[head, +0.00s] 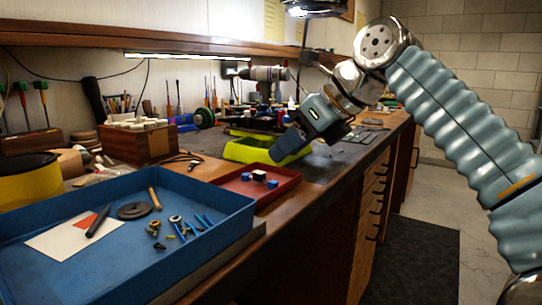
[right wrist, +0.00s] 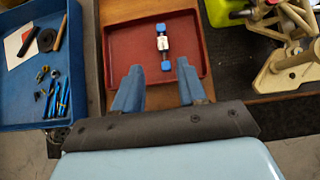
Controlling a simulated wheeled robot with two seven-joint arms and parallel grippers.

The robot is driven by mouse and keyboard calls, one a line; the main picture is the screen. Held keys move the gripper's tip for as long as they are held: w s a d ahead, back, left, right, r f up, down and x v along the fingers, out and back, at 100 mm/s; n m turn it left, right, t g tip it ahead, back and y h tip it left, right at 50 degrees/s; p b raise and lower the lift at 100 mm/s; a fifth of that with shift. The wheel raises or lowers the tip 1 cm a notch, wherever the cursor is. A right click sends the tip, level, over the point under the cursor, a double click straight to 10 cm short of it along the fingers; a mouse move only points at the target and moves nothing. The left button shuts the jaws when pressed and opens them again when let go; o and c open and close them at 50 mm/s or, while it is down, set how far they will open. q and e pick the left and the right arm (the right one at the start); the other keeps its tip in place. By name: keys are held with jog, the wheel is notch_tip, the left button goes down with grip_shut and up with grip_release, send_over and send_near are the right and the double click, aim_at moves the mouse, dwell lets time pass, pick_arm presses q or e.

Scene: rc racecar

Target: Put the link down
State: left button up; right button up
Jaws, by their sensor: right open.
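The link (right wrist: 163,44), a short white piece with blue ends, lies in the red tray (right wrist: 118,45) in the right wrist view. In the head view the link (head: 259,174) also shows inside the red tray (head: 289,179). My right gripper (right wrist: 160,80) is open, its two blue fingers apart with nothing between them. The link lies just beyond the fingertips, apart from them. In the head view my right gripper (head: 287,148) hangs above and behind the tray, over its far right side. My left gripper is not in view.
A blue tray (head: 225,232) with small tools and parts stands left of the red tray. A yellow-green tray (head: 243,150) lies behind it, near a partly built car (head: 262,118). A wooden box (head: 137,143) stands at the back left. The red tray's floor is mostly free.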

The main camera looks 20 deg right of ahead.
jog(key=shift+p+v, duration=0.35)
jog(key=shift+v, duration=1.55)
